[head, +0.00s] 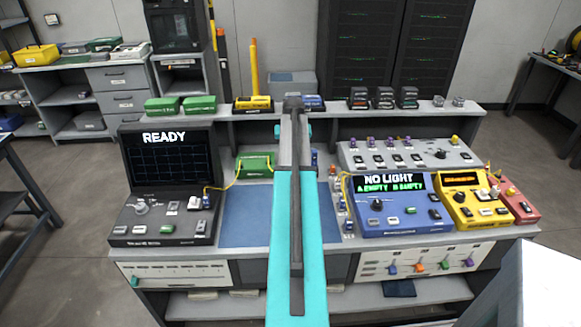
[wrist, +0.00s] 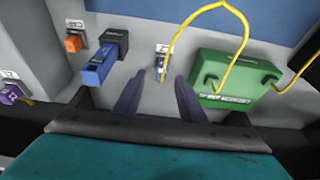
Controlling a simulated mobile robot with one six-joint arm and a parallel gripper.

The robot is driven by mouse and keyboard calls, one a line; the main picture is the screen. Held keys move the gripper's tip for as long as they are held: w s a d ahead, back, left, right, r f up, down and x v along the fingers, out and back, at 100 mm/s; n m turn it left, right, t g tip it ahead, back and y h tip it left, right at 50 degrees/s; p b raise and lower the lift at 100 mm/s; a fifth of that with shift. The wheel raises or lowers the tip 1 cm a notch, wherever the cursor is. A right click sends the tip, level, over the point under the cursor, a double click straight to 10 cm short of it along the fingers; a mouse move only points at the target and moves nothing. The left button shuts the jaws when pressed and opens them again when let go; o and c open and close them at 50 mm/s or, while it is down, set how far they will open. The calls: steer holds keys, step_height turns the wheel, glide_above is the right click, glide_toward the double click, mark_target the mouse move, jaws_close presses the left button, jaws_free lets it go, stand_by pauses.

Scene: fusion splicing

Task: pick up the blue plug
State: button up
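The plug is outside the fingers, beside the left one, and I see no contact. In the head view my teal arm hides the fingers and much of the bench middle.
A green box (wrist: 236,75) with a yellow cable (wrist: 205,12) is right of the fingers in the wrist view. An orange plug (wrist: 73,43) and a purple plug (wrist: 10,94) are at left. The blue splicer reading NO LIGHT (head: 392,206) stands right of my arm.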

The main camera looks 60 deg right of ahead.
steer(key=shift+f, duration=0.1)
steer(key=shift+p+x, duration=0.75)
steer(key=shift+x, duration=0.45)
steer(key=shift+w+p+x, duration=0.2)
steer(key=shift+p+x, duration=0.1)
steer(key=shift+x, duration=1)
steer(key=shift+a, duration=0.15)
steer(key=shift+c, duration=0.5)
jaws_close()
